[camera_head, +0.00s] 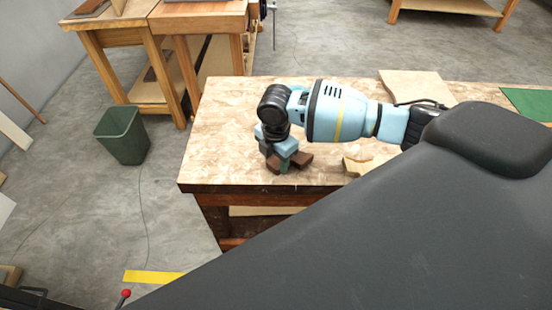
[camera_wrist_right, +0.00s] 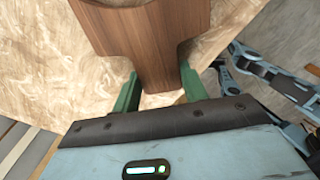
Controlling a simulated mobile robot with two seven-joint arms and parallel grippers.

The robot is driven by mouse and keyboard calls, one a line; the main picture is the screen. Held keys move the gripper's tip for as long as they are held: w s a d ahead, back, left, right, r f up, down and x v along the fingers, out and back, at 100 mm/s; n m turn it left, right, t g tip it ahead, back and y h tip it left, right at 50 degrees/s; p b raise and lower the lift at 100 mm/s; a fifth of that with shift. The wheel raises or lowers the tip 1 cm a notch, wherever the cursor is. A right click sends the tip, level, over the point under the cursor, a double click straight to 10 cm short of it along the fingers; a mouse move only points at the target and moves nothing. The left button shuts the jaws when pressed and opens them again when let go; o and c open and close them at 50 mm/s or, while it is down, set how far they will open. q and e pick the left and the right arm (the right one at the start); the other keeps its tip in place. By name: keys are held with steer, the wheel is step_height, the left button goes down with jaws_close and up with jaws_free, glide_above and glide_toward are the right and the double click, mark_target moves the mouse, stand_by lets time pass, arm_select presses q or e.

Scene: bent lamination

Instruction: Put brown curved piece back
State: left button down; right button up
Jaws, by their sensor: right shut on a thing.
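The brown curved piece (camera_head: 302,160) is in the jaws of my right gripper (camera_head: 285,166), near the left front part of the wood-patterned worktable. In the right wrist view the dark brown piece (camera_wrist_right: 145,35) lies between the two green fingers of the right gripper (camera_wrist_right: 160,88), its narrower end toward the palm. The gripper points down and hides part of the piece in the head view. I cannot tell whether the piece touches the tabletop. My left gripper is not seen in the head view.
The worktable (camera_head: 225,130) is bare to the left of the gripper. A light wooden curved piece (camera_head: 362,166) lies to the right, partly hidden by my arm. A pale board (camera_head: 415,85) and a green mat (camera_head: 530,102) lie farther right. A green bin (camera_head: 122,135) stands on the floor.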

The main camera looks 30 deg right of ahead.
mark_target(276, 162)
steer(key=shift+f, duration=0.1)
steer(key=o, duration=1)
step_height(276, 162, up, 12)
steer(key=shift+p, duration=0.4)
